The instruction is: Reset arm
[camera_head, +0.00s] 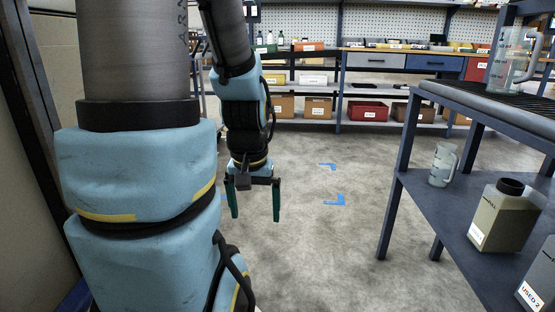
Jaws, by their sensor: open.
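My gripper (255,202) hangs at the end of my arm, left of the middle of the view. Its two green fingers point down and stand apart, with nothing between them. It is in free air above the grey concrete floor (300,245). My arm's large blue-padded links fill the left of the view and hide what lies behind them.
At right, a blue trolley (412,185) carries a clear jug (512,62) on top. Its lower shelf holds a smaller jug (443,165) and a beige bottle (503,217). A workbench (375,60) with bins stands behind. The floor between is clear, with blue corner marks (335,199).

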